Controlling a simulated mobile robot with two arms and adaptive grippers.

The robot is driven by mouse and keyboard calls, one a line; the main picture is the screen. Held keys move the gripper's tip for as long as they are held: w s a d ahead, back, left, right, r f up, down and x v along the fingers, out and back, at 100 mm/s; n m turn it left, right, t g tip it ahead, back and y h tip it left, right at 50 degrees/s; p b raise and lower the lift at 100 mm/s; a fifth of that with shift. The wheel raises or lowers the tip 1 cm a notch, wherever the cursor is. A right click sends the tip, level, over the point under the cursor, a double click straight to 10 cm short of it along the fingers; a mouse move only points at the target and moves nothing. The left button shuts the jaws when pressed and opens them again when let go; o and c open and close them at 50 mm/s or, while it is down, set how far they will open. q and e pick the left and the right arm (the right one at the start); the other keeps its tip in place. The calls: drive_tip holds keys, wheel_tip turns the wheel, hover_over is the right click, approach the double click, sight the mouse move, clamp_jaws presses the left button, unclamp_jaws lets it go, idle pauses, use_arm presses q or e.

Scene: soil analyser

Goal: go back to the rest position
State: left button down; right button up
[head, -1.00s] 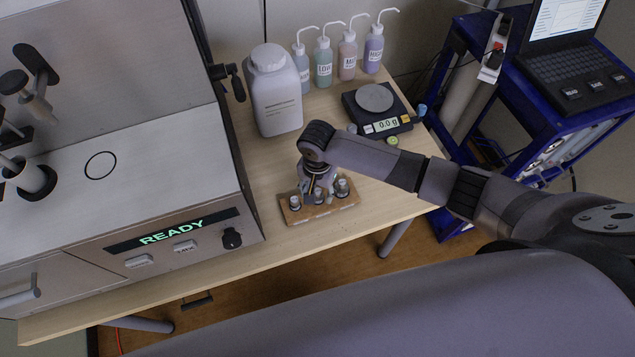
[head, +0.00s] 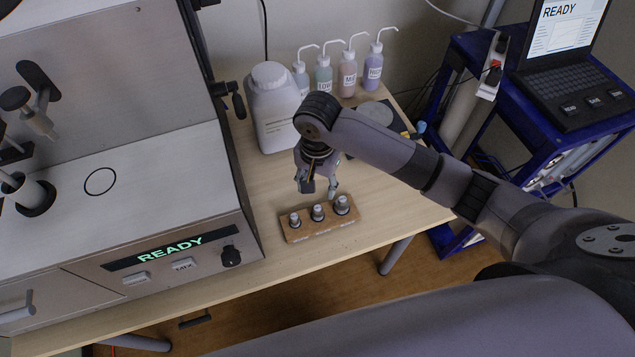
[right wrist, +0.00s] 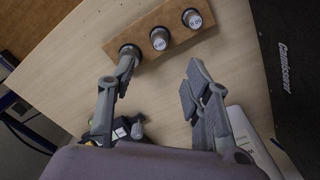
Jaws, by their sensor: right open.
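My right gripper (head: 320,189) is open and empty, just behind and above a wooden block (head: 322,230) on the table. Three small grey-capped vials stand upright in a row in the block: a left one (head: 295,220), a middle one (head: 317,212) and a right one (head: 342,205). In the right wrist view the gripper's spread fingers (right wrist: 160,72) have bare table between them. One fingertip there overlaps the end vial; contact cannot be told. The block (right wrist: 145,24) lies beyond the fingertips. My left gripper is not in view.
A white jug (head: 273,115) and several wash bottles (head: 348,75) stand behind my right arm. The arm partly hides a scale (head: 375,115). A steel machine reading READY (head: 157,252) fills the left. A blue cart with a laptop (head: 560,70) stands at right.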

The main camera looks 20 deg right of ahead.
drive_tip(key=s+a+f+n+t+y, duration=0.2)
drive_tip(key=s+a+n+y, duration=0.15)
drive_tip(key=s+n, duration=0.4)
drive_tip(key=s+d+n+t+h, duration=0.1)
drive_tip(key=s+d+n+h, duration=0.2)
drive_tip(key=s+d, duration=0.85)
wheel_tip(320, 180, down, 27)
drive_tip(key=s+b, duration=0.1)
drive_tip(key=s, duration=0.1)
drive_tip(key=s+d+f+g+b, duration=0.1)
drive_tip(key=s+d+f+g, duration=0.1)
drive_tip(key=s+f, duration=1.4)
drive_tip(key=shift+s+f, duration=0.15)
drive_tip(key=shift+f, duration=0.05)
drive_tip(key=shift+d+n+h, duration=0.1)
drive_tip(key=shift+n+h, duration=0.15)
